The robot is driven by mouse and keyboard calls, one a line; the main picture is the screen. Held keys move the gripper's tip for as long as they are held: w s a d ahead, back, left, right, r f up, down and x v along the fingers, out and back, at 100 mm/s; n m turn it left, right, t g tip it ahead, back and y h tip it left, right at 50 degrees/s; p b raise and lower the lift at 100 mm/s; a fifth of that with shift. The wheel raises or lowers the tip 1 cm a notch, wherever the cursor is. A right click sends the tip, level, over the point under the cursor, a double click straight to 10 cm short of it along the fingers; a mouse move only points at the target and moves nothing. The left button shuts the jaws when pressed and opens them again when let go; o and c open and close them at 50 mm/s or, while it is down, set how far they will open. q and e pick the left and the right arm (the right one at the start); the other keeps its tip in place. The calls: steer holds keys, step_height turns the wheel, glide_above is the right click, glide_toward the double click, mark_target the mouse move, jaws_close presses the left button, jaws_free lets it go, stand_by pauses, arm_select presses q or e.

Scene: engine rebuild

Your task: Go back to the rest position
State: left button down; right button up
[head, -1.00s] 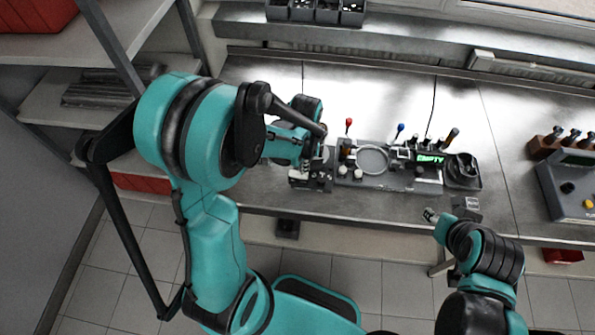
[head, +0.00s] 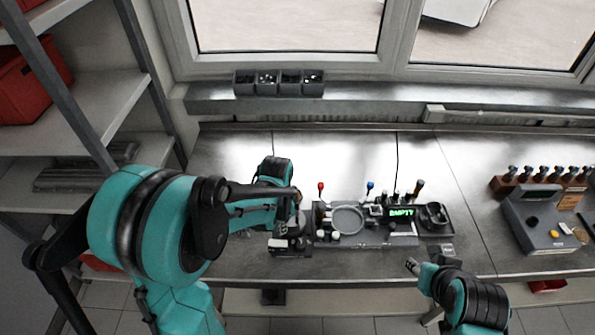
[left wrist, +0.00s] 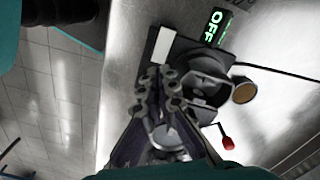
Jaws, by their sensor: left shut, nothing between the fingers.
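My left arm comes in from the left in the head view. My left gripper (head: 296,218) is by the left end of the grey bench fixture (head: 362,238), partly hidden behind my own arm. In the left wrist view the left gripper's fingers (left wrist: 160,92) are together with nothing between them, over a dark device with a round opening (left wrist: 203,86). Whether they touch it I cannot tell. My right gripper (head: 413,266) is in front of the bench's near edge, at the lower right; its fingers are too small to read.
The fixture has a ring, a red-tipped lever (head: 321,187), a blue-tipped lever (head: 370,186) and a green display reading EMPTY (head: 402,212). A grey control box (head: 537,222) stands at the right. Small bins (head: 279,83) stand on the back ledge. Shelves (head: 95,110) are at the left.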

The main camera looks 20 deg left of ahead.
arm_select(q)
steer(key=shift+s+b, duration=0.1)
steer(key=shift+b, duration=0.35)
steer(key=s+d+n+t+b, duration=0.1)
steer(key=s+n+t+b, duration=0.6)
steer(key=b, duration=0.6)
steer(key=shift+s+n, duration=0.9)
